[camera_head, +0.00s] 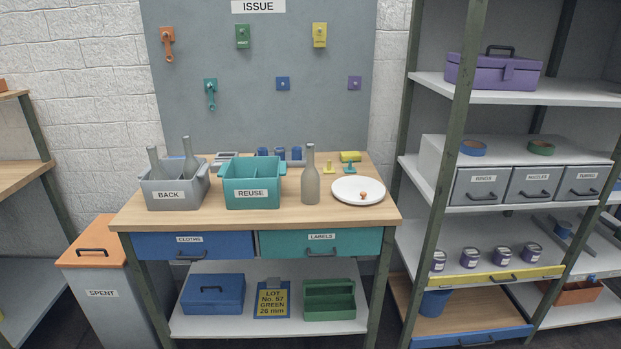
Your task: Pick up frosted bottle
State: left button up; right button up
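A frosted grey bottle (310,186) with a long narrow neck stands upright on the wooden bench top (236,222), right of the teal REUSE crate (252,198) and left of a white plate (345,196). Two similar grey bottles, one on the left (156,163) and one on the right (189,160), stand in the grey BACK crate (176,201); their lower parts are hidden by its walls. Neither of my grippers shows in the head view.
The ISSUE panel (258,60) rises behind the bench. A shelf rack (460,100) stands right, an orange-topped SPENT bin (103,293) left.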

aim_at(309, 177)
jog(key=i+l, duration=0.6)
jog(key=i+l+u, duration=0.1)
jog(key=i+l, duration=0.45)
jog(key=l, duration=0.15)
